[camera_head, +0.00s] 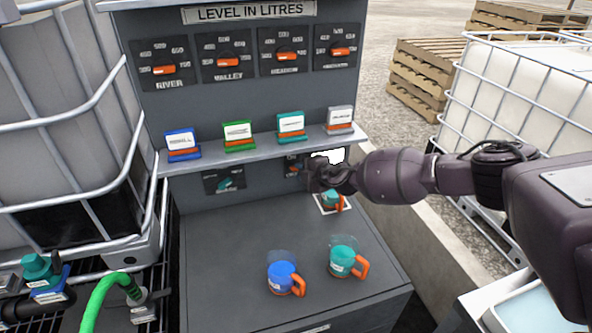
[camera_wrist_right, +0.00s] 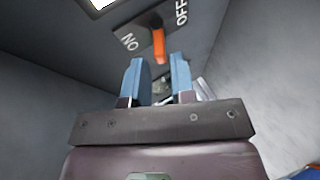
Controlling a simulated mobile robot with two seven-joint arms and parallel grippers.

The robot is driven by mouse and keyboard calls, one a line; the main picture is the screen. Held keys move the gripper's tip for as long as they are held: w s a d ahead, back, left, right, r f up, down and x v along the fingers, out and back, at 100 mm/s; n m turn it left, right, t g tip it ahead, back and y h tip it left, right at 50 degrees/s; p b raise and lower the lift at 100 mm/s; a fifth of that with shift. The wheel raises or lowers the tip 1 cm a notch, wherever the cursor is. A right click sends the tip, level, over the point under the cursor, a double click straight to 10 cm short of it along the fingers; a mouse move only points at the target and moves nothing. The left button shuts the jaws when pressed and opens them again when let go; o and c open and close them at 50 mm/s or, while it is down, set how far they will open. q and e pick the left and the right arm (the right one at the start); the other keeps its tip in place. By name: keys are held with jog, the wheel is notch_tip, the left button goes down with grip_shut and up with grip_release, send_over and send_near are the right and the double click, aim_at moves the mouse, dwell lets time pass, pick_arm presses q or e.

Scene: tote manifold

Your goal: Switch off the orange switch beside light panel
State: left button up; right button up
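The orange switch (camera_wrist_right: 158,44) sits on a dark plate with ON and OFF labels in the right wrist view. Its lever points toward my gripper; I cannot tell which label it is set to. In the head view the switch plate (camera_head: 293,166) is partly hidden by my right gripper. The lit white light panel (camera_head: 332,156) is beside it, and its edge shows in the wrist view (camera_wrist_right: 100,4). My right gripper (camera_wrist_right: 158,66) is open, with its blue fingertips just short of the lever and a gap between them. My left gripper is not in view.
A shelf (camera_head: 215,160) with several label cards runs above the switch. A blue mug (camera_head: 281,275) and a teal mug (camera_head: 341,259) stand on the counter (camera_head: 220,250). Another teal mug (camera_head: 330,198) stands below my right gripper. Four-dial gauges line the panel (camera_head: 185,105).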

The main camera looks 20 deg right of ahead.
aim_at(297, 170)
jog(key=shift+x, duration=1.65)
jog(key=shift+c, duration=0.4)
grip_shut()
